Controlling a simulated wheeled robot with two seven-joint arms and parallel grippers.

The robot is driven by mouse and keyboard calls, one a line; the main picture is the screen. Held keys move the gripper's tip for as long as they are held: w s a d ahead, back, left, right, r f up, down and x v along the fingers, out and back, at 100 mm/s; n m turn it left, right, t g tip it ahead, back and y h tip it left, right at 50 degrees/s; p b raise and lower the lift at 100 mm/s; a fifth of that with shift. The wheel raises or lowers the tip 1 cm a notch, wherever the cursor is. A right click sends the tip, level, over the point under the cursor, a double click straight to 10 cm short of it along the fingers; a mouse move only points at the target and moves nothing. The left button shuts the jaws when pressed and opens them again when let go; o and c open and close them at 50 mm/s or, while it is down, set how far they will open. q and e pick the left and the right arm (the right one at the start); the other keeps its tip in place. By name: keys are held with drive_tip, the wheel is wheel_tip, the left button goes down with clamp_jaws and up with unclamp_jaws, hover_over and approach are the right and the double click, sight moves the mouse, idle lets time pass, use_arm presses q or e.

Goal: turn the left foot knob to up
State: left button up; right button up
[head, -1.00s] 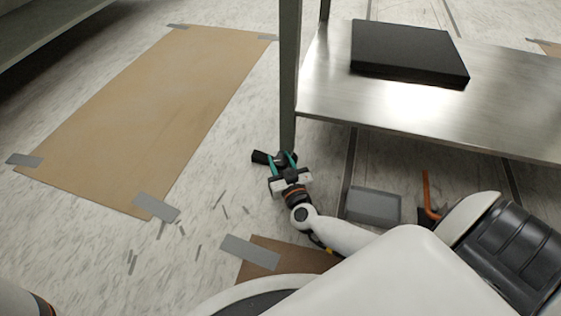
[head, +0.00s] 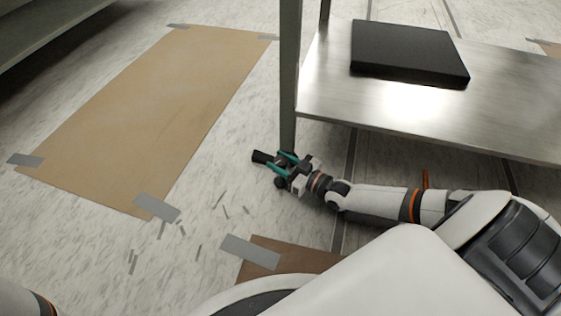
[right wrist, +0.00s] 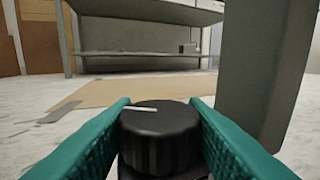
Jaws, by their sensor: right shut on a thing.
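The left foot knob (right wrist: 158,135) is a round black knob with a white line on top, seen close in the right wrist view. The line lies nearly flat across the picture, from the left rim toward the middle. My right gripper (right wrist: 160,118) has its teal fingers on both sides of the knob and is shut on it. In the head view my right gripper (head: 284,163) is at the foot of the grey table leg (head: 289,80). The knob is mostly hidden there; a black piece (head: 260,156) sticks out to the left. My left gripper is out of view.
A steel shelf (head: 340,110) with a flat black box (head: 408,50) spans the upper right, above my right forearm. A taped cardboard sheet (head: 150,110) lies on the floor at left. Another brown sheet (head: 260,265) lies in front.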

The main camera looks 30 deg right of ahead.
drive_tip(key=n+g+y, duration=0.1)
drive_tip(key=n+y, duration=0.1)
drive_tip(key=y, duration=0.1)
drive_tip(key=n+g+y, duration=0.2)
drive_tip(key=shift+d+n+g+y, duration=0.1)
drive_tip(key=shift+n+g+y, duration=0.2)
drive_tip(key=shift+y, duration=0.1)
drive_tip(key=shift+n+g+y, duration=1.8)
drive_tip(key=shift+g, duration=0.9)
drive_tip(key=o, duration=1)
drive_tip(key=shift+t, duration=0.5)
